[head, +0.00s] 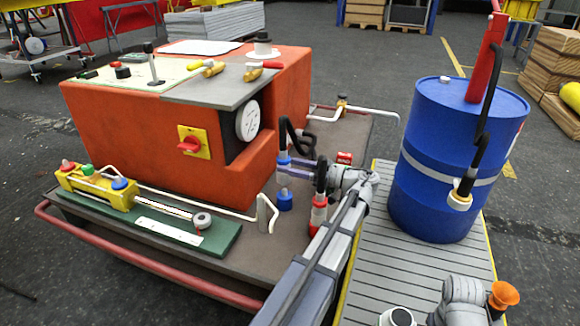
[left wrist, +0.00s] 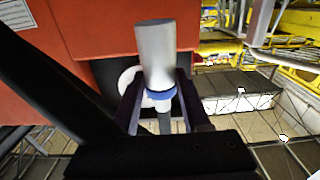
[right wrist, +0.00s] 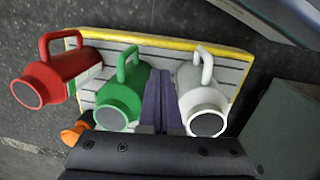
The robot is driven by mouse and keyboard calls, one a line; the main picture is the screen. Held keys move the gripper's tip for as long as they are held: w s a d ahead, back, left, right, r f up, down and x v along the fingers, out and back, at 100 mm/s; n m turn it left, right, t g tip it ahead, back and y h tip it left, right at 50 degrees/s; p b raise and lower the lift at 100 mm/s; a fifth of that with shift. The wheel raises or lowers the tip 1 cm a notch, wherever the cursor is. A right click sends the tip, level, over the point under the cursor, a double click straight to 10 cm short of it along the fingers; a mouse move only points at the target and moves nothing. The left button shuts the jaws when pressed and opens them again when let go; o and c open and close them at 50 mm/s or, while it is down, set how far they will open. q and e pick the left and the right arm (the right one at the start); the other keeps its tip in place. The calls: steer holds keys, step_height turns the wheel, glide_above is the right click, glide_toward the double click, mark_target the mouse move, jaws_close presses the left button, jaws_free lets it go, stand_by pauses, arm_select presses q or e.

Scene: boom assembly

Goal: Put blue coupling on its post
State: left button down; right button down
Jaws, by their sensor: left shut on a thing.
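The blue coupling (head: 284,161) hangs at the end of a black hose beside the orange machine. My left gripper (head: 292,166) is shut on it. In the left wrist view, the coupling's blue band (left wrist: 161,95) lies between the fingers, with a grey cylinder beyond it. The blue-based post (head: 285,201) stands on the cart top directly below the coupling in the head view. I cannot tell whether the coupling is touching it or above it. My right gripper (right wrist: 164,100) looks shut and empty, between a green canister (right wrist: 122,95) and a white canister (right wrist: 203,92).
A red coupling (head: 319,205) on another hose stands close to the right of the blue post. The orange machine (head: 190,160) is close behind. A blue drum (head: 440,150) stands on a slatted platform (head: 375,260). A red canister (right wrist: 58,78) is beside the green one.

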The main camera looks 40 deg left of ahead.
arm_select(q)
steer(key=shift+f+b, duration=1.95)
steer(key=shift+f, duration=0.35)
steer(key=shift+f+b, duration=0.45)
steer(key=c, duration=0.7)
jaws_free()
steer(key=shift+o, duration=0.2)
steer(key=shift+d, duration=0.1)
steer(key=v, duration=1.1)
steer(key=shift+r, duration=0.1)
